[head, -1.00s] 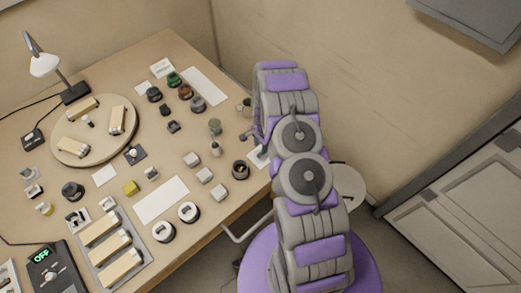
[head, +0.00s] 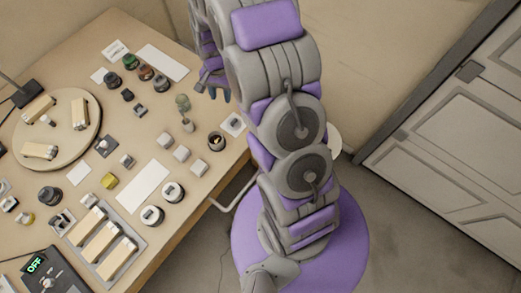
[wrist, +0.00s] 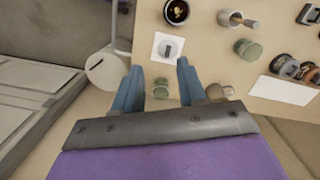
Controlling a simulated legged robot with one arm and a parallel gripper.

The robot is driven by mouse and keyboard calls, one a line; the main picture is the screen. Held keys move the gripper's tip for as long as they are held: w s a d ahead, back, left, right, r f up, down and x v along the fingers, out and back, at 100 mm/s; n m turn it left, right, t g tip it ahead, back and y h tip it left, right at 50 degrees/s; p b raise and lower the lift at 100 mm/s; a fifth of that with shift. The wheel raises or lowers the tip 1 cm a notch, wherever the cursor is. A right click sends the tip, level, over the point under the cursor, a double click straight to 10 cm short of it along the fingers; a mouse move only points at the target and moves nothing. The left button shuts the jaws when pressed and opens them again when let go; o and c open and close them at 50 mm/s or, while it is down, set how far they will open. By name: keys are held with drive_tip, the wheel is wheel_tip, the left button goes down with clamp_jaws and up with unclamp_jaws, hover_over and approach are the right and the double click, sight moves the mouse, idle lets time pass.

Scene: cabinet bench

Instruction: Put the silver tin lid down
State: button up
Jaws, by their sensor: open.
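A small grey piece (wrist: 168,48), which looks like the silver tin lid, lies on a white square card near the table edge. The same piece shows small in the head view (head: 234,122); its exact shape is hard to tell. My gripper (wrist: 158,68) is open, its blue fingers apart, with nothing held between them. In the wrist view the card lies just beyond the fingertips, apart from them. In the head view my gripper (head: 219,90) is above the table's right side, behind the card, partly hidden by my arm.
A dark round pot (head: 216,141) stands beside the card. Pale blocks (head: 182,153) and a round board (head: 60,120) are to the left. A wall stands behind.

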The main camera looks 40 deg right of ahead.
drive_tip(key=s+a+r+n, duration=0.3)
drive_tip(key=s+r, duration=0.5)
drive_tip(key=s+a+r+n, duration=0.2)
drive_tip(key=s+r, duration=0.6)
drive_tip(key=s+r+n, duration=0.2)
drive_tip(key=s, duration=0.6)
drive_tip(key=s+a+r+n+g, duration=0.1)
drive_tip(key=s+r+n, duration=0.1)
drive_tip(key=s, duration=0.6)
drive_tip(key=shift+s+a+r+n+h, duration=0.15)
drive_tip(key=shift+s+a+n+h, duration=0.05)
drive_tip(key=shift+s+n+h, duration=0.2)
wheel_tip(320, 180, down, 7)
drive_tip(key=b, duration=0.7)
